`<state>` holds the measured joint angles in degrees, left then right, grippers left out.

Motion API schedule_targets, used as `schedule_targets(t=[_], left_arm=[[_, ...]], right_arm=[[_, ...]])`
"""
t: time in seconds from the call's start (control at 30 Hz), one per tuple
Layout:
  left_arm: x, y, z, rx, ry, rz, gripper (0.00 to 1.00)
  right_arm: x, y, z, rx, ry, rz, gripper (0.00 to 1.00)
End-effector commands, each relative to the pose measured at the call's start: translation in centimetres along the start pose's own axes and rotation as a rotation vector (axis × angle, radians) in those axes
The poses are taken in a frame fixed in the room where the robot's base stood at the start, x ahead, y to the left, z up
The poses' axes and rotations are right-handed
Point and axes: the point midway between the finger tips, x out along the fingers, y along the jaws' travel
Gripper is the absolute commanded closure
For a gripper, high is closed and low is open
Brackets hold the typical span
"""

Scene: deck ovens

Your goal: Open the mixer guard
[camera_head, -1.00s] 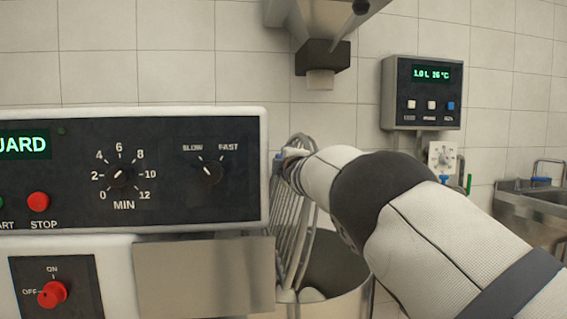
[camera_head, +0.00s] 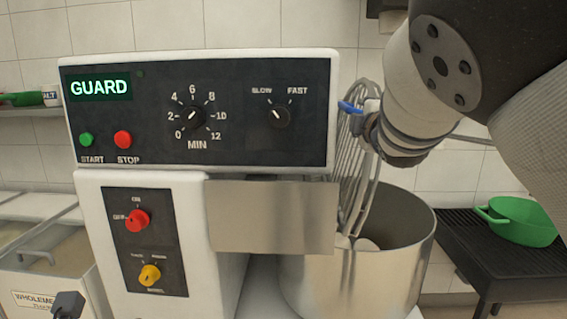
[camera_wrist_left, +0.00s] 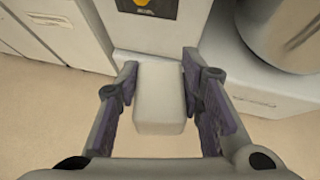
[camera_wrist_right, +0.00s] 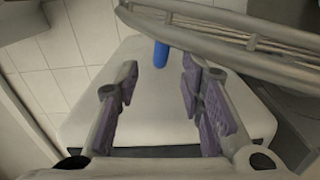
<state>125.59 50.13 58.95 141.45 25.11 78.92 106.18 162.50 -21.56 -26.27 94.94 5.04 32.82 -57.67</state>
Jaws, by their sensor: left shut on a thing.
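The mixer has a dark control panel (camera_head: 232,140) whose display (camera_head: 100,87) reads GUARD. Its wire guard (camera_head: 358,185) stands steeply over the left part of the steel bowl (camera_head: 400,255). A blue handle (camera_head: 349,107) juts from the guard's upper end. My right gripper (camera_wrist_right: 158,85) is open; in its wrist view the blue handle (camera_wrist_right: 160,54) lies just beyond the fingertips, and guard bars (camera_wrist_right: 225,35) cross behind. In the head view the right wrist hides most of that gripper. My left gripper (camera_wrist_left: 160,80) is shut on a pale block (camera_wrist_left: 160,100), low before the mixer.
A green pan (camera_head: 522,222) sits on a black grate (camera_head: 470,245) right of the bowl. A bin (camera_head: 30,285) labelled wholemeal stands at the lower left. Red (camera_head: 137,220) and yellow (camera_head: 150,275) knobs are on the mixer's front. My right arm fills the upper right.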

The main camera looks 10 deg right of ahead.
Motion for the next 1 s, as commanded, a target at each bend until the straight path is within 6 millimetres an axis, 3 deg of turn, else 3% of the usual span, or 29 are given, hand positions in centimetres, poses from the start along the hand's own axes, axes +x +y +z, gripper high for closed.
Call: schedule_targets(t=[0.33, 1.0], left_arm=[[-0.1, 0.0, 0.1, 0.000, -0.002, 0.000, 0.95], [-3.7, 0.0, 5.4, 0.000, -0.091, 0.000, 0.95]], right_arm=[[-0.5, 0.0, 0.1, 0.001, -0.001, -0.001, 0.64], [-5.5, 0.4, 0.0, 0.002, 0.000, 0.003, 0.64]])
